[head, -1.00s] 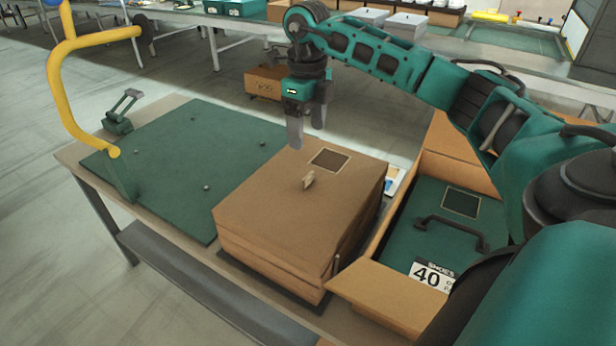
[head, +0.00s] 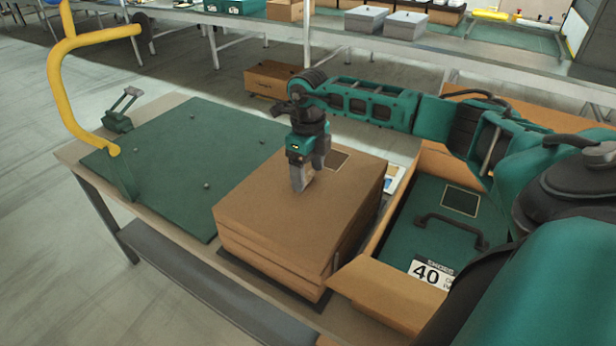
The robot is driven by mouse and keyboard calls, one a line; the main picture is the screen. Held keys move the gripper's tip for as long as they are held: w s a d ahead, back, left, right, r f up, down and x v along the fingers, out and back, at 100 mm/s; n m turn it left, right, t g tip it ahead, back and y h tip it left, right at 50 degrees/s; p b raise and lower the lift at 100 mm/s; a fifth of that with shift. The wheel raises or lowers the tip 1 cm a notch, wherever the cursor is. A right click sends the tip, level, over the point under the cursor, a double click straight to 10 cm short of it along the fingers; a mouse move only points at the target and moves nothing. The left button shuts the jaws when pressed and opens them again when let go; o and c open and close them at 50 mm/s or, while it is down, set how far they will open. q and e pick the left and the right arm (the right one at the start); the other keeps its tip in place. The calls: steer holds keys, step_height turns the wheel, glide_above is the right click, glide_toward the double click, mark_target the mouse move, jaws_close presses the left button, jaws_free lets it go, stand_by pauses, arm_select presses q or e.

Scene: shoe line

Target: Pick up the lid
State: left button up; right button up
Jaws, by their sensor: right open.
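The brown lid (head: 262,207) lies on top of a brown cardboard box (head: 270,258) in the middle of the table. A small tan tab (head: 308,181) stands up from the middle of the lid, and a dark square patch (head: 340,160) lies behind it. My right gripper (head: 308,178) points down at the tab, open, with its fingertips low on either side of it. Whether the fingers touch the tab cannot be told. My left gripper is not in view.
A green mat (head: 180,165) covers the table's left part. A yellow curved bar (head: 62,90) and a small green clamp (head: 118,120) stand near its edges. To the right, an open carton (head: 385,300) holds a green piece with a black handle (head: 452,228) and a "40" label.

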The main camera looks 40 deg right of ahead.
mark_target(307, 174)
steer(key=shift+c, duration=0.4)
steer(key=c, duration=1.1)
steer(key=shift+r, duration=0.1)
step_height(307, 174, up, 20)
steer(key=shift+f+p, duration=0.1)
steer(key=shift+p, duration=0.3)
steer(key=o, duration=0.6)
steer(key=shift+c, duration=0.2)
steer(key=c, duration=0.4)
